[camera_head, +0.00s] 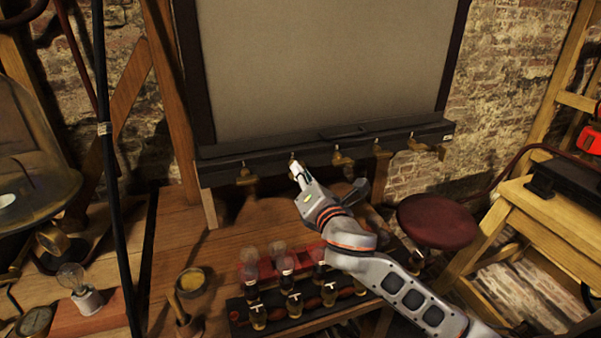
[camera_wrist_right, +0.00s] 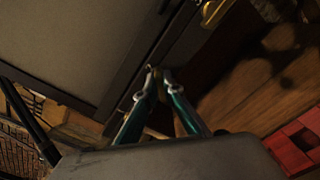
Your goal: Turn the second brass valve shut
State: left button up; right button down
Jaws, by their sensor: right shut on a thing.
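A row of several brass valves hangs along the dark rail (camera_head: 225,151) below the big grey panel. The first brass valve (camera_head: 247,176) is at the left. My right gripper (camera_head: 295,167) is at the second valve from the left and is shut on it; the gripper hides most of that valve. In the wrist view the fingertips (camera_wrist_right: 160,76) are close together at the dark frame's edge, and the valve between them is hardly visible. The third brass valve (camera_head: 341,158) is just to the right of the gripper. My left gripper is not in view.
A dark rack (camera_head: 240,311) of glass jars stands on the wooden bench below my right arm. A red round stool (camera_head: 437,221) is to the right. A bulb on a white holder (camera_head: 86,297) and a brass cup (camera_head: 192,281) stand at lower left.

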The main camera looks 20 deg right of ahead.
jog(key=m, duration=0.9)
jog(key=shift+d+f, duration=0.1)
jog(key=shift+f, duration=0.15)
jog(key=shift+m, duration=0.3)
jog(key=c, duration=2.2)
grip_release()
jog(key=shift+s, duration=0.1)
